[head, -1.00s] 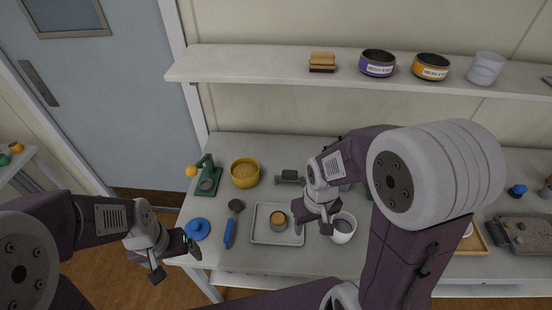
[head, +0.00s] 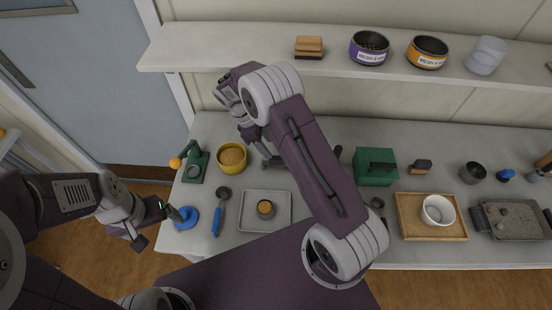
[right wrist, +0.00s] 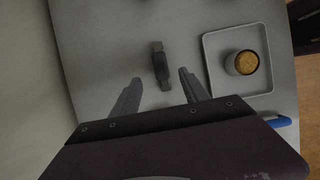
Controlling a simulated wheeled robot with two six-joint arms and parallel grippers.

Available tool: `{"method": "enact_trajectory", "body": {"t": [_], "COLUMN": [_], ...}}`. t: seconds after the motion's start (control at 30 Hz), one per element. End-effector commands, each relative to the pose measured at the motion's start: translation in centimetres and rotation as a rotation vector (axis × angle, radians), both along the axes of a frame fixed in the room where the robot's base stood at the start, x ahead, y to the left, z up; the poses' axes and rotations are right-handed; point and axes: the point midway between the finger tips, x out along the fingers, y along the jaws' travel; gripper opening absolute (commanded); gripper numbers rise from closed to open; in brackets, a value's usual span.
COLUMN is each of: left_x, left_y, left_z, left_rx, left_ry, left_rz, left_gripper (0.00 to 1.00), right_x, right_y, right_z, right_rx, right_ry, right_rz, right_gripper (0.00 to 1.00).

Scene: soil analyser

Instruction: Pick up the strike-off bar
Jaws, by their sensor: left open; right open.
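The strike-off bar, seemingly the small dark grey piece with a crosswise handle, lies on the bench in the right wrist view (right wrist: 160,65). In the head view the strike-off bar (head: 270,159) shows only partly below my right gripper. My right gripper (right wrist: 157,92) is open and empty, its fingers pointing toward the bar with the bar centred ahead between them. It does not visibly touch the bar. My left gripper (head: 158,228) is open and empty at the bench's left front edge, near a blue round item (head: 187,217).
A metal tray (head: 283,225) with a small filled cup (head: 265,208) lies right of a blue-handled tool (head: 217,215). A yellow bowl (head: 232,157) stands close left of the bar. A green box (head: 375,165) and a wooden tray (head: 455,233) are further right. The shelf (head: 220,50) overhangs behind.

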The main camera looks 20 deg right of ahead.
Motion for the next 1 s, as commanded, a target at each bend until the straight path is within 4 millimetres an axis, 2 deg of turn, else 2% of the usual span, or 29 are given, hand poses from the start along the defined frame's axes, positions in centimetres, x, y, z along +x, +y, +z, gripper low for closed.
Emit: {"method": "enact_trajectory", "body": {"t": [0.13,0.33,0.57,0.67,0.8,1.0], "left_x": [0.0,0.0,0.0,0.0,0.0,0.0], "left_y": [0.0,0.0,0.0,0.0,0.0,0.0], "left_z": [0.2,1.2,1.8,2.9,3.2,3.1], "left_rx": [0.000,0.000,0.000,0.000,0.000,0.000], "left_ry": [0.000,0.000,0.000,0.000,0.000,0.000], "left_rz": [0.000,0.000,0.000,0.000,0.000,0.000], "left_gripper": [0.91,0.91,0.91,0.91,0.91,0.91], "right_x": [0.0,-0.6,-0.8,-1.2,-1.4,-1.4], "right_y": [-0.2,-1.2,-1.7,-2.4,-3.1,-3.2], "right_z": [-0.4,-3.0,-4.3,-5.9,-8.0,-8.5], "right_rx": [-0.003,-0.003,-0.003,-0.002,-0.001,-0.002], "right_ry": [0.007,0.006,0.006,0.009,0.004,0.001], "right_rz": [0.008,0.006,0.003,0.004,0.004,0.004], "right_gripper": [0.53,0.53,0.53,0.53,0.53,0.53]}}
